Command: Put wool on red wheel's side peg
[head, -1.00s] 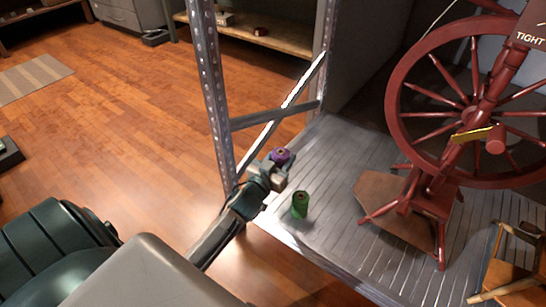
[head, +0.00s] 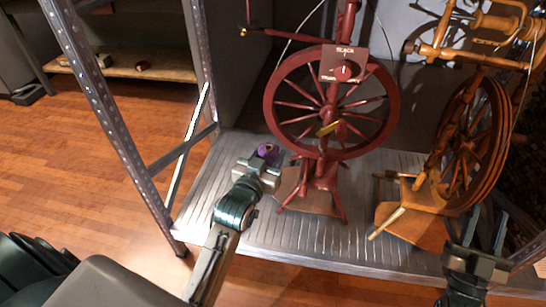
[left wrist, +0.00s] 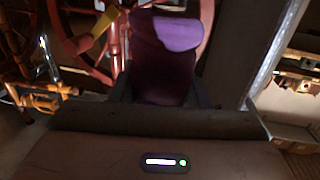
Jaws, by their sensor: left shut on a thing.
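The purple wool (head: 267,151) is a spool held up at the tip of my left gripper (head: 263,168). In the left wrist view the wool (left wrist: 165,65) stands between the two dark fingers, which are shut on it. The red wheel (head: 277,105) stands upright on the shelf, just right of and beyond the wool. A small yellow piece (head: 328,129) shows near its hub; in the left wrist view it sits by a short reddish peg (left wrist: 84,43). The wool is apart from the peg. My right gripper (head: 485,240) is at the lower right, with its fingers apart and empty.
A second, orange-brown spinning wheel (head: 470,140) stands on the shelf at right, close to my right gripper. A metal shelf post (head: 110,130) and slanted brace (head: 188,140) stand left of my left arm. The ribbed shelf (head: 300,238) has bare room at its front.

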